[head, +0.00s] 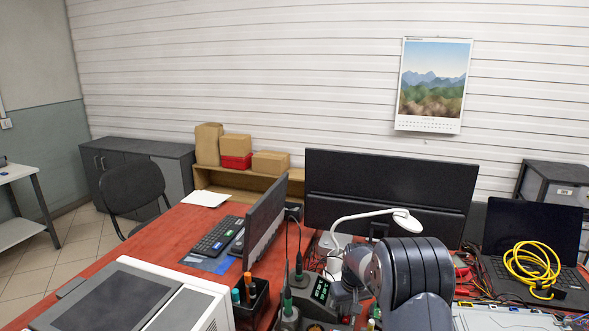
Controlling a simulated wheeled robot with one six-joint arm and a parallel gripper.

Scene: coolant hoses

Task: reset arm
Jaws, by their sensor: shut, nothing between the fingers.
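Dark rounded links of my arm stand in the lower right middle of the head view, in front of the desk and the monitors. My gripper cannot be made out in this view. The arm hides part of the desk and the lower part of the wide monitor behind it. No coolant hoses can be made out.
A red desk (189,232) carries a wide monitor (385,190), a second monitor (264,222), a white lamp (402,219) and a keyboard (217,235). A yellow cable coil (532,262) lies on a laptop (525,230). A light grey machine (125,300) stands front left.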

